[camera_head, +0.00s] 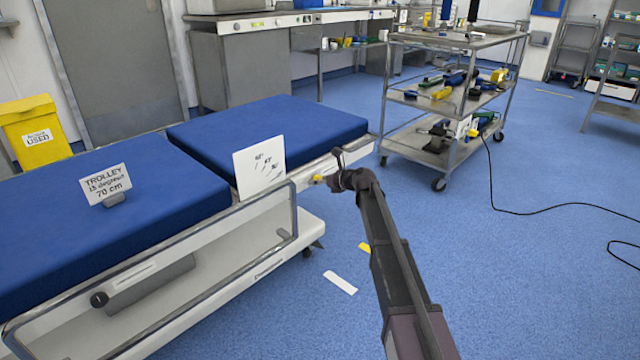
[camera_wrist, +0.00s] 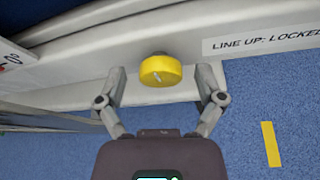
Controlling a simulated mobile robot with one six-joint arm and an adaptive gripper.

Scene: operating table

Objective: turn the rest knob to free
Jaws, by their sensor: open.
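The rest knob (camera_wrist: 161,71) is a round yellow knob on the white side rail of the bed, with a small light line on its face. In the wrist view it sits between the two fingers of my gripper (camera_wrist: 165,84), which is open, with a gap on each side of the knob. A label reading "LINE UP: LOCKED" (camera_wrist: 262,38) is on the rail to the right of the knob; its right end is cut off. In the head view, the yellow knob (camera_head: 318,178) shows small at the bed's side, just left of my gripper (camera_head: 333,180).
The blue-padded trolley bed (camera_head: 270,125) has a raised angle card (camera_head: 258,166) near the knob and a side rail (camera_head: 160,250). A steel cart (camera_head: 455,38) stands behind to the right. A yellow strip (camera_head: 365,248) and white strip (camera_head: 340,282) lie on the open blue floor.

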